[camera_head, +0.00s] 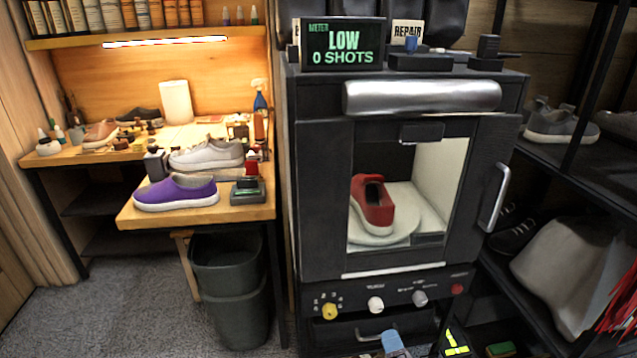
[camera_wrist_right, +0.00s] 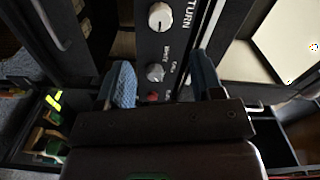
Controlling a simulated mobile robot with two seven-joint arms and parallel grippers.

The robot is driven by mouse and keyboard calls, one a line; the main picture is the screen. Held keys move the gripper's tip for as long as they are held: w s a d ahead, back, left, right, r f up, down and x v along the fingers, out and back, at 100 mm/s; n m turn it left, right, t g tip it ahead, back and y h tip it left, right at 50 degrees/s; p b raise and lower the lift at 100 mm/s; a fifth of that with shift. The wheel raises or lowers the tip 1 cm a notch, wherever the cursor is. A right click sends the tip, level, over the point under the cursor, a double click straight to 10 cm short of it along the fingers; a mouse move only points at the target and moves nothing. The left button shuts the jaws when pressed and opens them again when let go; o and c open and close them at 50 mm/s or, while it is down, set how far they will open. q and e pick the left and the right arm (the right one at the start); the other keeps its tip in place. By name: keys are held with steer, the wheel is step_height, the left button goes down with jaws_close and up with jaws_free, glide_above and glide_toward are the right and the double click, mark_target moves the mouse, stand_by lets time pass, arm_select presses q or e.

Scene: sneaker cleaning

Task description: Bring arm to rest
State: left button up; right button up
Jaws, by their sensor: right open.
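My right gripper (camera_head: 393,344) shows only in part at the bottom edge of the head view, as a blue fingertip in front of the cabinet's lower drawer. In the right wrist view the right gripper (camera_wrist_right: 162,80) is open, with its two blue fingers apart and nothing between them. My left gripper is in neither view.
The black cabinet (camera_head: 310,190) holds a red shoe (camera_head: 372,203) behind its window. A door handle (camera_head: 494,198) sticks out at right. A purple shoe (camera_head: 176,193) lies on the wooden bench at left, above a dark bin (camera_head: 230,300). Shelves with shoes stand right.

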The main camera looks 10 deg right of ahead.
arm_select(q)
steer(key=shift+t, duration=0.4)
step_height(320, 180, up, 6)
steer(key=p, duration=0.6)
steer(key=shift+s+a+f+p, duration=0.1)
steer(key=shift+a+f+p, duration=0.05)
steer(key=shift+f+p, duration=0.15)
arm_select(e)
steer(key=s+d+r+n+g, duration=0.1)
steer(key=s+d+n+g, duration=0.1)
steer(key=s+n, duration=0.3)
steer(key=s+d+r+n+g, duration=0.1)
steer(key=s+n, duration=0.4)
steer(key=s, duration=0.8)
steer(key=s+d+r+n+g, duration=0.2)
steer(key=s+d+n+g, duration=0.1)
steer(key=s, duration=0.6)
steer(key=n+g, duration=0.1)
steer(key=n, duration=0.1)
steer(key=shift+s+d+n+h, duration=0.2)
steer(key=shift+n+h, duration=0.1)
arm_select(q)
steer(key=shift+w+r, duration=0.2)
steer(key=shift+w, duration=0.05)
